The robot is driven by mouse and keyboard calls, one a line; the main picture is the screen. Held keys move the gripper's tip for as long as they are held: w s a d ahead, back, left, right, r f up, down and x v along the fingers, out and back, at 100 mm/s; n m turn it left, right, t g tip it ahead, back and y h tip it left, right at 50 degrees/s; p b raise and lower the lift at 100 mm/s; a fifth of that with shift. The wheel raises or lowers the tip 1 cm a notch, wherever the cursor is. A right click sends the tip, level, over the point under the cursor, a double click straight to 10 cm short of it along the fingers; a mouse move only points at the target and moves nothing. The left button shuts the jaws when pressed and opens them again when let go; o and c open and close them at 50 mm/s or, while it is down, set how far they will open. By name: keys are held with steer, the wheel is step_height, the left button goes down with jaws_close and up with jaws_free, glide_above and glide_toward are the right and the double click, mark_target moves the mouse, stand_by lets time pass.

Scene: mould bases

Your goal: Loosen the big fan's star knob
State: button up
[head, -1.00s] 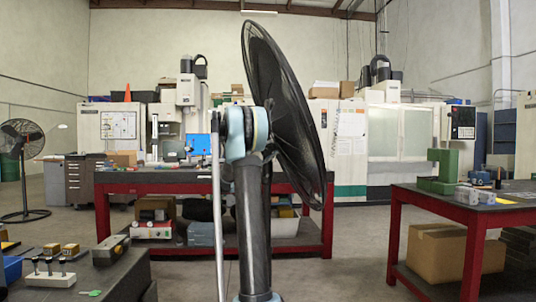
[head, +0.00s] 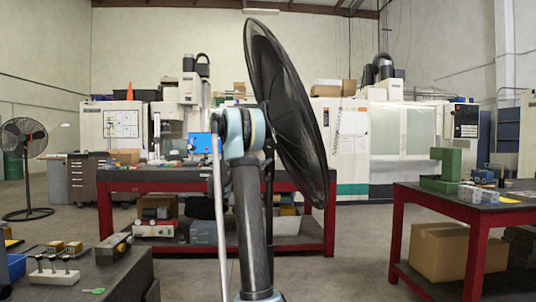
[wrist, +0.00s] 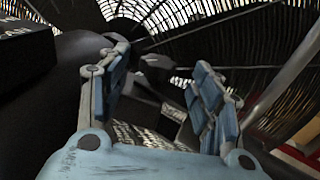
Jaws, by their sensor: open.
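The big fan (head: 290,115) stands close ahead in the head view, its black wire cage seen nearly edge-on behind my arm. In the wrist view its cage (wrist: 215,30) fills the top and right. A dark, knob-like piece (wrist: 155,63), probably the star knob, shows ahead between my fingertips; its shape is too dark to be sure. My gripper (wrist: 160,82) is open, with one blue-grey finger on each side and nothing visibly clamped. I cannot tell whether the fingers touch the knob. The gripper is hidden behind my arm in the head view.
A red-framed bench (head: 170,182) stands behind the fan. Another red table (head: 480,205) with a green block is at right, and a dark bench (head: 75,270) at lower left. A smaller fan (head: 24,140) stands far left. Floor between the benches is clear.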

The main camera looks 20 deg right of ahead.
steer(key=v, duration=0.7)
steer(key=shift+f+t, duration=0.1)
steer(key=shift+t, duration=0.2)
